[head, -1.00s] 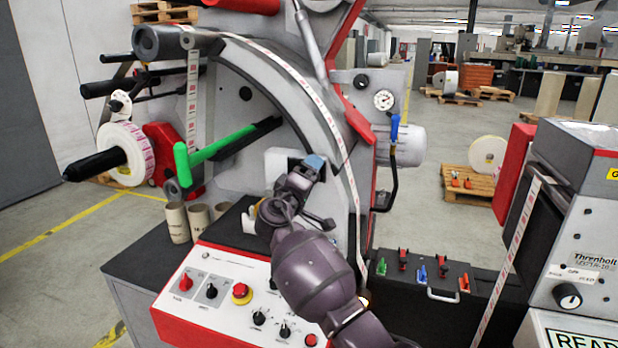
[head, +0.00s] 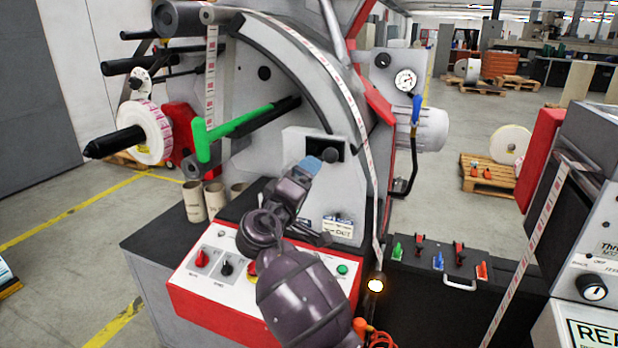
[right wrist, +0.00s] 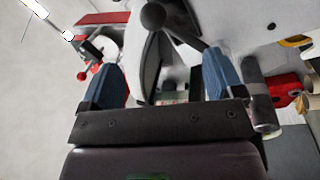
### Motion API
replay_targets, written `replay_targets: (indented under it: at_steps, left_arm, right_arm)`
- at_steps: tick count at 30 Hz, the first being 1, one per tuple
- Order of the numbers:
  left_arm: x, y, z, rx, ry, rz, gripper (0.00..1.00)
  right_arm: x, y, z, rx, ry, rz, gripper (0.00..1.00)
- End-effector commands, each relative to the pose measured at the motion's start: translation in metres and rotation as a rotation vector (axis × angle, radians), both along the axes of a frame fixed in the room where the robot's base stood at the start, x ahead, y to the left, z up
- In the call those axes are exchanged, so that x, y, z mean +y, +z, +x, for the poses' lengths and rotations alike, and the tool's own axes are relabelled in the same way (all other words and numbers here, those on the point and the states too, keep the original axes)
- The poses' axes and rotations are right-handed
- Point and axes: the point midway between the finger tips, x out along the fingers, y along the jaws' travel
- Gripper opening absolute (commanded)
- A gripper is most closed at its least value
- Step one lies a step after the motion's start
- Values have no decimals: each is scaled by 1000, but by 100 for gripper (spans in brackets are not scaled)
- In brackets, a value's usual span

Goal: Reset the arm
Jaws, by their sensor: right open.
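The rewinder (head: 262,68) stands in the middle of the head view. A green T-shaped arm (head: 238,124) reaches out from its face to the left. My right gripper (head: 308,166) is just left of and below the knob in the head view. In the right wrist view its two blue fingers (right wrist: 163,80) are wide apart with nothing held between them. My left gripper is not in view.
A control panel (head: 203,288) with red and black knobs lies under my right arm. Cardboard cores (head: 215,201) stand left of it. A label web (head: 372,190) runs down the machine's right side. A black toolbox (head: 410,262) and another machine (head: 590,215) stand to the right.

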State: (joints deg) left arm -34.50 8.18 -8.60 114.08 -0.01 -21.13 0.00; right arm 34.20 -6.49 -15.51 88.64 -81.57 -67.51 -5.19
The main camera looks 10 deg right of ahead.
Motion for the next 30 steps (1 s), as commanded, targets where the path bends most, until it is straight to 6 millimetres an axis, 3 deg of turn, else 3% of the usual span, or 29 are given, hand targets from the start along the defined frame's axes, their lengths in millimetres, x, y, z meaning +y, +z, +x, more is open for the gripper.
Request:
replay_targets:
  at_steps: [10,19,23,30]
  left_arm:
    - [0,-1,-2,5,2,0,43]
    - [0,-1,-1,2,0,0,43]
    - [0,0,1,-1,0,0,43]
    - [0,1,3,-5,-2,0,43]
  right_arm:
    - [3,1,2,-9,22,-2,87]
    - [38,6,21,-50,402,222,87]
    - [36,-18,17,-51,554,365,87]
    - [4,-100,-23,-40,735,677,87]
